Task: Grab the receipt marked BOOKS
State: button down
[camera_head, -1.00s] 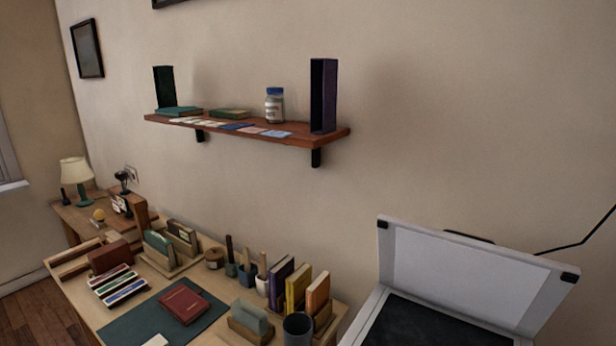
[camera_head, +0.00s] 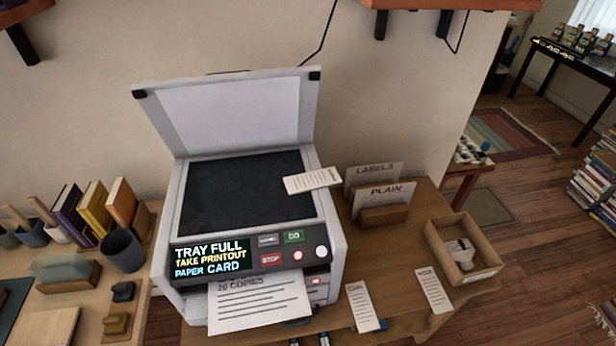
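Several white printed slips look like receipts, but their headings are too small to read, so I cannot tell which is marked BOOKS. One slip (camera_head: 313,180) lies tilted at the right edge of the copier glass. A second slip (camera_head: 362,308) lies on the wooden table (camera_head: 400,322) right of the copier, with a bit of blue beside its lower end. A third slip (camera_head: 434,290) lies farther right, in front of an open box. My gripper is not recognisable in view; small dark shapes at the bottom edge are unclear.
The copier (camera_head: 177,215) has its lid up; its display reads TRAY FULL. A printout (camera_head: 255,303) sticks out in front. Holders marked LABELS (camera_head: 374,171) and PLAIN (camera_head: 385,196) stand behind the slips. An open box (camera_head: 484,262) holds a brush-like item. A desk with books is left.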

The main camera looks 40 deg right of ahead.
aim_at(303, 183)
jog(key=l+z, duration=0.1)
jog(key=z, duration=0.3)
jog(key=l+z, duration=0.1)
jog(key=z, duration=0.25)
jog(key=l+z, duration=0.1)
jog(key=z, duration=0.3)
jog(key=i+z, duration=0.1)
jog(key=z, duration=0.25)
jog(key=i+l+z, duration=0.1)
jog(key=i+l, duration=0.25)
jog(key=l, duration=0.1)
